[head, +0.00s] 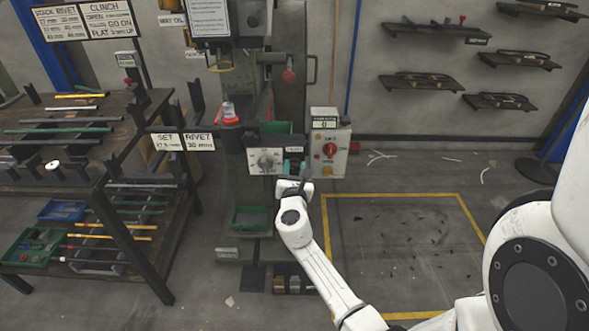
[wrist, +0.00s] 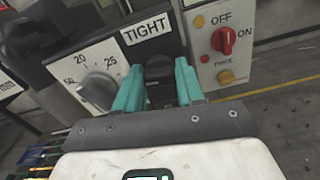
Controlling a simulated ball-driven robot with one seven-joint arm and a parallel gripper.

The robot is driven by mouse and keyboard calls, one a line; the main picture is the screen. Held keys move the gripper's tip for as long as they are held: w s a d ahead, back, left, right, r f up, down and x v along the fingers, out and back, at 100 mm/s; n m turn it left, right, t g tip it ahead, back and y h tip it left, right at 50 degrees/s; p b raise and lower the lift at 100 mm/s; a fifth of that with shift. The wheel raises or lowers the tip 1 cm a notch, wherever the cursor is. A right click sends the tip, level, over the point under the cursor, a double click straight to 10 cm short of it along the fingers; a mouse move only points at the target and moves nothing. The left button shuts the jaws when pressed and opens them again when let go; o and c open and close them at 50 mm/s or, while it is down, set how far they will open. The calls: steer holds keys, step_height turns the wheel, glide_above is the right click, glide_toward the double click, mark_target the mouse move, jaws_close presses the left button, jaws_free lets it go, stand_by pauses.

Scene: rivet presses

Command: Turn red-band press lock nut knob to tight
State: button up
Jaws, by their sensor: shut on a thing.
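The lock nut knob (wrist: 159,82) is black and sits below a white TIGHT label (wrist: 146,33) in the wrist view. My gripper (wrist: 160,88) has its two teal fingers on either side of the knob and is shut on it. The lower part of the knob is hidden behind the gripper body. In the head view my gripper (head: 293,174) reaches the front of the press (head: 253,190), just right of the dial plate. The knob is mostly hidden there, and how far it is turned cannot be read.
A numbered dial (wrist: 97,90) is close to the left of my fingers. A control box with a red switch (wrist: 225,40) stands close on the right. A rack with rods and trays (head: 80,190) is on the left. The yellow-marked floor (head: 400,245) is clear apart from scraps.

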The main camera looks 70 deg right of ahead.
steer(key=shift+c, duration=0.4)
steer(key=shift+m+b, duration=0.3)
steer(key=shift+b, duration=0.1)
steer(key=shift+f+m+b, duration=0.2)
steer(key=shift+m+b, duration=0.75)
steer(key=shift+m, duration=0.05)
steer(key=m+b, duration=0.4)
steer(key=m, duration=0.1)
steer(key=m+b, duration=0.4)
steer(key=m, duration=0.1)
steer(key=shift+s+f, duration=0.1)
steer(key=shift+s, duration=0.05)
steer(key=shift+m+b, duration=1.3)
steer(key=shift+m, duration=0.5)
steer(key=shift+d, duration=0.1)
